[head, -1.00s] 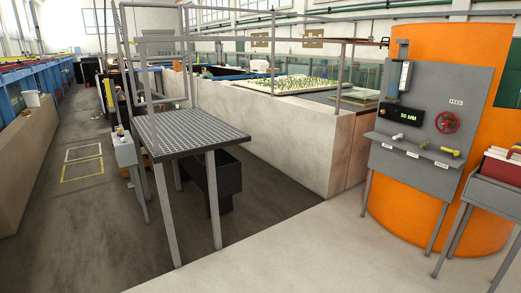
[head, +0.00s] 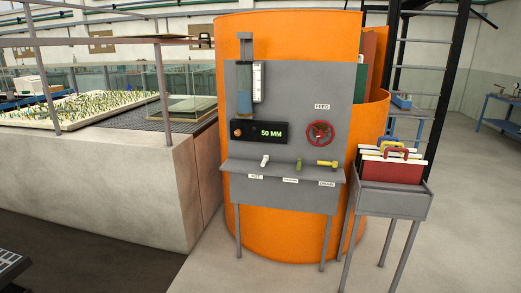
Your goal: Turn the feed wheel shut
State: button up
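The feed wheel (head: 320,134) is a red handwheel on the right side of a grey upright panel (head: 290,85), under a label reading FEED. The panel stands in front of a large orange tank (head: 280,225). A dark display (head: 259,132) left of the wheel reads 50 MM in green. Above the display is a clear gauge tube (head: 245,92) with bluish liquid and a white scale beside it. I cannot tell from here how far the wheel is turned. My gripper is not in view, and nothing of mine touches the wheel.
A shelf (head: 285,172) below the wheel carries white, green and yellow handles; one label reads DRAIN. A grey bin (head: 392,193) of coloured boards stands close at the right. A concrete wall (head: 100,190) stands left. The floor (head: 450,240) is clear at right.

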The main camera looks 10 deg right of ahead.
aim_at(320, 136)
jog(key=i+l+z, duration=0.2)
jog(key=i+z, duration=1)
jog(key=i+j+z, duration=0.25)
jog(key=i+z, duration=0.15)
jog(key=i+u, duration=0.15)
jog(key=u, duration=0.35)
jog(key=i+l+u, duration=0.1)
jog(key=u, duration=0.4)
jog(key=i+l+u, duration=0.1)
jog(key=l+u, duration=0.15)
jog(key=u, duration=0.2)
jog(key=i+l+u, duration=0.1)
jog(key=u, duration=2)
